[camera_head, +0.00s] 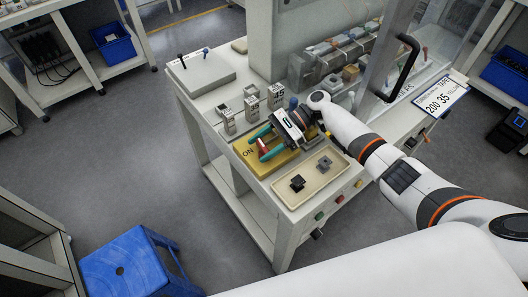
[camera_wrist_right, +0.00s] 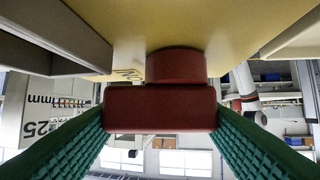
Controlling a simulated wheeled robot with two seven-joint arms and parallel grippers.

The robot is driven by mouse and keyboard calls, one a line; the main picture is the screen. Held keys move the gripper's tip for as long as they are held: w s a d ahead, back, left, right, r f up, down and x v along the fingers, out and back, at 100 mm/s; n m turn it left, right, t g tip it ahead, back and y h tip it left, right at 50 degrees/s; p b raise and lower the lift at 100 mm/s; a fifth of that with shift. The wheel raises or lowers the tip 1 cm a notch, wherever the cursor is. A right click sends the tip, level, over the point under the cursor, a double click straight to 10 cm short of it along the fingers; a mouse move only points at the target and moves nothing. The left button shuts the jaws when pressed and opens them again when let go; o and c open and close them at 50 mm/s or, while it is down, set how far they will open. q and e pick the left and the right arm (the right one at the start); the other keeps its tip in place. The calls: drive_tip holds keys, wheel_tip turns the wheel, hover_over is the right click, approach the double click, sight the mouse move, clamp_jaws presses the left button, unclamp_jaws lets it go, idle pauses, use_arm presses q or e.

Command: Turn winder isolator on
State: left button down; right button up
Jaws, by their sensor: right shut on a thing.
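The winder isolator is a yellow box (camera_head: 281,162) on the front of the white bench, with "ON" lettered at its left end. Its red knob (camera_head: 263,147) shows between the green fingers of my right gripper (camera_head: 264,145). In the right wrist view the red knob (camera_wrist_right: 160,108) has a wide bar on a round base against the yellow face (camera_wrist_right: 205,30). The green fingers stand on both sides of the bar, shut on it. The lettering is mostly hidden in the wrist view, so the knob's setting is hard to read. My left gripper is not in view.
A beige tray (camera_head: 311,192) with dark small parts lies right of the box. Several grey labelled blocks (camera_head: 252,108) stand behind it. A clear guard with a black handle (camera_head: 403,66) is at the right. A blue stool (camera_head: 128,262) stands on the floor.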

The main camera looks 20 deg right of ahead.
sight(262, 146)
drive_tip(key=shift+a+n+g+b, duration=0.1)
drive_tip(key=shift+n+g+b, duration=0.8)
drive_tip(key=shift+g, duration=0.1)
drive_tip(key=shift+h, duration=0.3)
drive_tip(key=o, duration=1)
wheel_tip(262, 146, up, 10)
drive_tip(key=shift+r, duration=0.1)
